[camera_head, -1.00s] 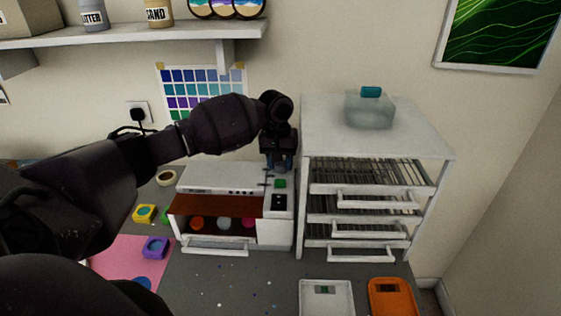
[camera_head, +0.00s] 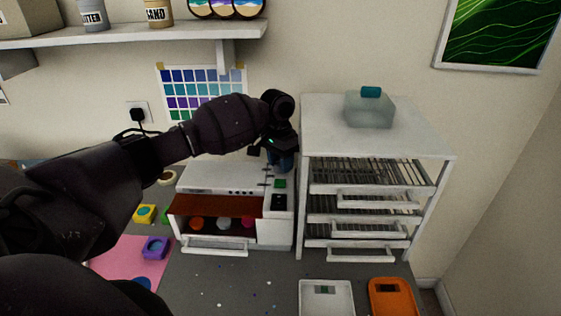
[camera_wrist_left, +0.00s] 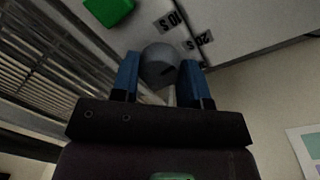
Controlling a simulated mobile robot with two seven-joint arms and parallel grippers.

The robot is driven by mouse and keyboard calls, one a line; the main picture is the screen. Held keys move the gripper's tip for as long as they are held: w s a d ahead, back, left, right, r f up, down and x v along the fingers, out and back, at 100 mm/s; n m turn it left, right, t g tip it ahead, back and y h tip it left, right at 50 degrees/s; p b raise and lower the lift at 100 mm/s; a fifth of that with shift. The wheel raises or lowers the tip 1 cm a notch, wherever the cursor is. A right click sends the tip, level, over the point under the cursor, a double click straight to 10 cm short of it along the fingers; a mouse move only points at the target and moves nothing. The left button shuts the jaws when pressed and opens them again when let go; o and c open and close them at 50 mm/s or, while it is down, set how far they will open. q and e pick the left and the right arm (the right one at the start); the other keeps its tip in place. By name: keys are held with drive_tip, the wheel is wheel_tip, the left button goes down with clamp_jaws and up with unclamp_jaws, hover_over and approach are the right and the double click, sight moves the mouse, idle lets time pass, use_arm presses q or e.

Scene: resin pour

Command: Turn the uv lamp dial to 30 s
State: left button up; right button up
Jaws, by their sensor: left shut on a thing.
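Labels reading 10 S (camera_wrist_left: 172,20) and 20 S (camera_wrist_left: 198,42) sit beside the dial; I see no 30 s label. My left gripper (camera_head: 282,162) is at the back right of the lamp. Its blue fingers (camera_wrist_left: 160,78) are shut on the dial, one on each side. In the head view the gripper hides the dial. My right gripper is out of view.
A green button (camera_head: 280,184) is on the lamp near the dial. A white drawer rack (camera_head: 375,140) stands close on the right, with a clear container (camera_head: 368,109) on top. A white tray (camera_head: 327,298) and an orange tray (camera_head: 391,297) are in front.

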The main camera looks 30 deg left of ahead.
use_arm(q)
drive_tip(key=m, duration=0.5)
drive_tip(key=shift+w+m, duration=0.1)
drive_tip(key=shift+m, duration=0.2)
drive_tip(key=m, duration=0.5)
drive_tip(key=shift+g, duration=0.3)
drive_tip(key=shift+y, duration=0.3)
drive_tip(key=o, duration=0.9)
drive_tip(key=shift+o, duration=0.2)
